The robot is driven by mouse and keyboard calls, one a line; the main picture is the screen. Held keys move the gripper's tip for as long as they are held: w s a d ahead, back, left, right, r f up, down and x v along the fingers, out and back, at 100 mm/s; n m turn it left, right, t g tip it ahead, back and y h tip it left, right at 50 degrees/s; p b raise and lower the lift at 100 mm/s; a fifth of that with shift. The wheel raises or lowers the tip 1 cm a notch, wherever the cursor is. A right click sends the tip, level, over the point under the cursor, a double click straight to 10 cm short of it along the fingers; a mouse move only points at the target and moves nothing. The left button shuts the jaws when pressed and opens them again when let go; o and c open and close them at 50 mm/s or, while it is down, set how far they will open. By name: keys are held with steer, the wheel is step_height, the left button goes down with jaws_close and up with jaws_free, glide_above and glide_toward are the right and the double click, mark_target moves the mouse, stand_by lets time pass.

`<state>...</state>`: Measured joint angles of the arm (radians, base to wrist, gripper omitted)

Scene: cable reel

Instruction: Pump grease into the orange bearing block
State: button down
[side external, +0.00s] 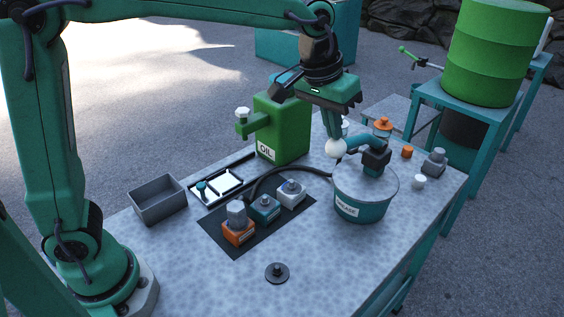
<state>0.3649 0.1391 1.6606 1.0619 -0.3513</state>
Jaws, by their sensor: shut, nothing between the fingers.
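The orange bearing block (238,238) sits on a dark mat (222,244), with a grey hexagonal piece (236,214) on top. The labelled grease pot (361,211) stands to the right, with a dark pump head and a teal lever arm (360,143) ending in a white ball (335,148). A black hose (285,170) curves from the pot towards the blocks; I cannot tell whether it joins the orange block. My gripper (336,132) is shut and empty, pointing down just above the white ball. I cannot tell whether it touches the ball.
A teal block (265,209) and a white block (291,193) share the mat. A green oil can (283,128) stands behind. A grey bin (157,200) and a small tray (207,190) are at left. A dark disc (277,273) lies in front, with bare table around it.

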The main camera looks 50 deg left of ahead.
steer(key=shift+s+f, duration=0.4)
steer(key=shift+f, duration=0.2)
steer(key=s+f, duration=0.3)
steer(key=f, duration=1.1)
steer(key=shift+f, duration=0.2)
steer(key=shift+s, duration=0.1)
stand_by(0.4)
steer(key=s+v, duration=0.3)
steer(key=v, duration=1)
stand_by(0.4)
steer(key=shift+w, duration=0.1)
stand_by(0.9)
